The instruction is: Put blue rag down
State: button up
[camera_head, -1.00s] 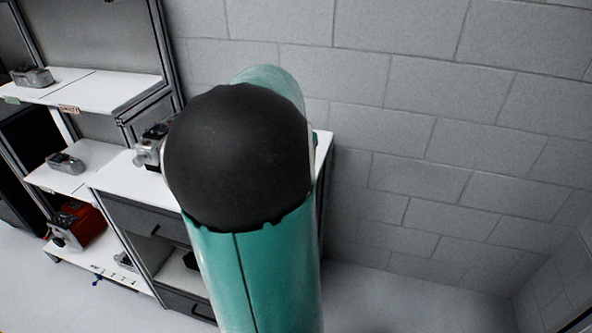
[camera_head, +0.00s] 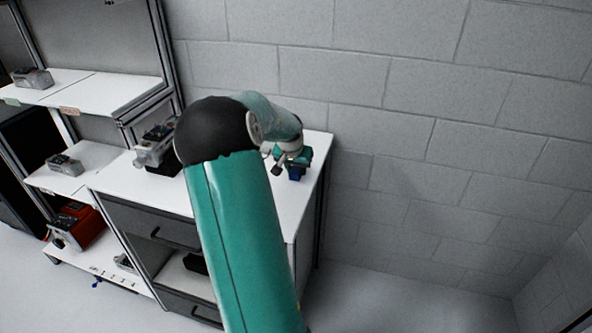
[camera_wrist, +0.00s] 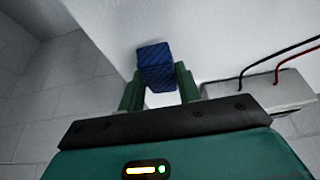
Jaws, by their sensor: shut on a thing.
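The blue rag (camera_wrist: 155,66), a small dark-blue textured block shape, is between the two green fingers of my gripper (camera_wrist: 159,80) in the wrist view. The fingers are shut on it, and its far part sticks out beyond the tips. In the head view my gripper (camera_head: 291,158) is over the right end of the white countertop (camera_head: 228,200), with the rag (camera_head: 297,173) showing as a small blue patch under it. Whether the rag touches the countertop I cannot tell.
A grey device (camera_head: 157,147) stands on the countertop's left part. A grey box (camera_wrist: 262,96) with black and red cables shows in the wrist view. A block wall (camera_head: 440,130) borders the counter. Left shelves hold a red toolbox (camera_head: 78,227) and other devices.

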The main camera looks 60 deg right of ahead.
jog(key=shift+f, duration=0.35)
jog(key=shift+f, duration=0.2)
jog(key=o, duration=0.9)
jog(key=shift+r, duration=0.1)
